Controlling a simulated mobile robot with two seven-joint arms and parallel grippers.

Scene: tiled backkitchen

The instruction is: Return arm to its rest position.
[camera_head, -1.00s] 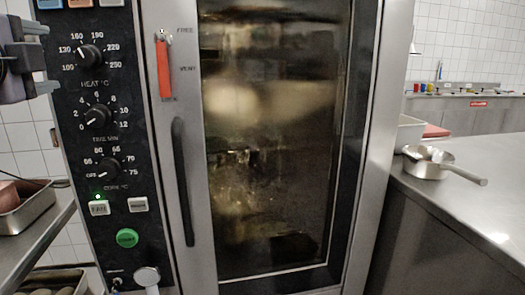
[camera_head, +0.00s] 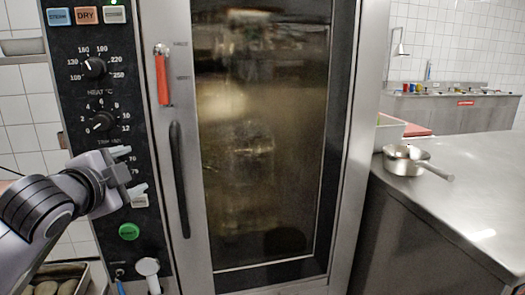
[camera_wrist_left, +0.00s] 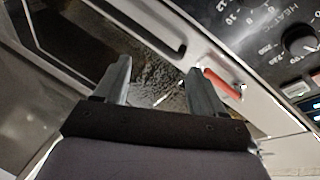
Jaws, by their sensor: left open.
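My left arm comes in from the left in the head view. Its left gripper (camera_head: 131,172) is in front of the lower part of the oven's control panel (camera_head: 104,80), above the green button and covering part of the lowest dial. In the left wrist view the two fingers of the left gripper (camera_wrist_left: 160,72) are apart with nothing between them. I cannot tell whether the gripper touches the panel. My right gripper is not in view.
The oven (camera_head: 345,150) has a closed glass door, a dark vertical handle (camera_head: 179,180) and a red lever (camera_head: 163,78). A steel counter (camera_head: 455,195) with a small pan (camera_head: 403,166) stands at right. A tray of round items (camera_head: 50,287) is at lower left.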

